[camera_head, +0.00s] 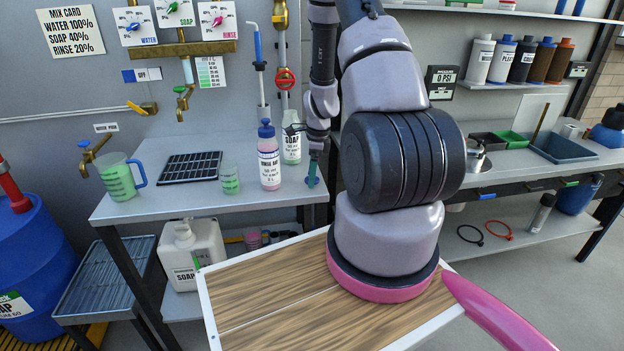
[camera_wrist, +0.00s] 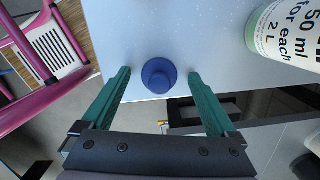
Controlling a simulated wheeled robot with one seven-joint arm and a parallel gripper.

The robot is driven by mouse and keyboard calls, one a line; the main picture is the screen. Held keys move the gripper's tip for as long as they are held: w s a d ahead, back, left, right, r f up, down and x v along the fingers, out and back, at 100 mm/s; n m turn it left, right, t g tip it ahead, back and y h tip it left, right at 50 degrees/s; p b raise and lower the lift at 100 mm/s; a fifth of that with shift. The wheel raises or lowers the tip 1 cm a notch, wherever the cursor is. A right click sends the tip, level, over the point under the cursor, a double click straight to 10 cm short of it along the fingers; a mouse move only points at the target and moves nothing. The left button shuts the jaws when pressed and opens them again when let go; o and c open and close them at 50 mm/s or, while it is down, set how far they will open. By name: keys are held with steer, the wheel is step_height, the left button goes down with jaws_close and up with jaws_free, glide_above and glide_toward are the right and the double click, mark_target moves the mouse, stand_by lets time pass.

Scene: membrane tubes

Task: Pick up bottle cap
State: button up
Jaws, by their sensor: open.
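The blue bottle cap (camera_wrist: 158,75) lies on the light tabletop (camera_wrist: 190,25), close to its edge, in the wrist view. My gripper (camera_wrist: 160,78) is open, with one green finger on each side of the cap and a gap on both sides. The fingers hold nothing. In the head view my gripper (camera_head: 312,170) points down over the right end of the left bench (camera_head: 180,204). I cannot clearly make out the cap there. A labelled bottle (camera_wrist: 293,38) stands to the right of the right finger in the wrist view.
On the left bench stand a bottle with a blue top (camera_head: 269,165), a green-white soap bottle (camera_head: 291,148), a small cup (camera_head: 230,180), a black tray (camera_head: 190,167) and a green jug (camera_head: 118,178). The bench's front strip is clear.

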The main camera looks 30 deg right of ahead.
steer(key=c, duration=1.4)
